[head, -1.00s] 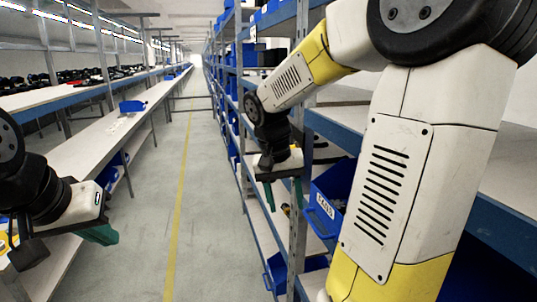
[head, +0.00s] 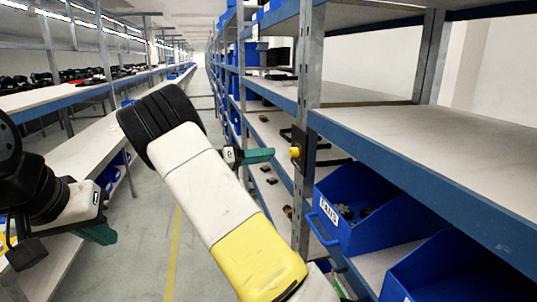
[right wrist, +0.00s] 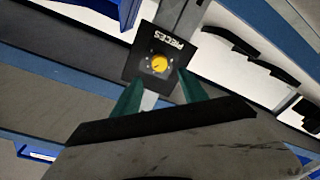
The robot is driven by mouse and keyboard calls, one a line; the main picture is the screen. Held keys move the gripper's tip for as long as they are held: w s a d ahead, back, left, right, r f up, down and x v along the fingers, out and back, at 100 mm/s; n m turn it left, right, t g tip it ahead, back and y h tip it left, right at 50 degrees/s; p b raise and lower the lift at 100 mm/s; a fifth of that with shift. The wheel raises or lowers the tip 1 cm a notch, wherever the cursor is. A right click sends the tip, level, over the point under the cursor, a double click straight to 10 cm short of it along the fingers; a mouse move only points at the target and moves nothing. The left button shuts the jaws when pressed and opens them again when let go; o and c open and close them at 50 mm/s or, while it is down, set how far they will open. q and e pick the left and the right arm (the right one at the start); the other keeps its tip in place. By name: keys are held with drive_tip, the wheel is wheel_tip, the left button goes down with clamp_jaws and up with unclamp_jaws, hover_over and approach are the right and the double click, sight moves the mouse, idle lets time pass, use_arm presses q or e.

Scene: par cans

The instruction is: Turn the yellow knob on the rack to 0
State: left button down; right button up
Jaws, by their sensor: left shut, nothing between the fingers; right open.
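The yellow knob (head: 295,152) sits on a dark plate on the rack's upright post in the head view. In the right wrist view the knob (right wrist: 159,63) is on a black panel (right wrist: 147,71) lettered "PIECES", with small marks around the knob; its setting is too small to read. My right gripper (head: 272,154) is open, its green fingers pointing at the panel. In the right wrist view the fingertips (right wrist: 160,82) stand apart on either side of the knob's near side, not visibly touching it. My left gripper (head: 110,236) is shut and empty at the lower left, far from the rack.
The rack's grey post (head: 308,110) and blue-edged shelf (head: 430,170) stand at the right. Blue bins (head: 340,236) with parts sit below the knob. A long table (head: 75,165) runs along the left. The aisle floor between is clear.

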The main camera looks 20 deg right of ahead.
sight(290, 153)
drive_tip(key=d, duration=0.7)
drive_tip(key=shift+d, duration=0.1)
clamp_jaws()
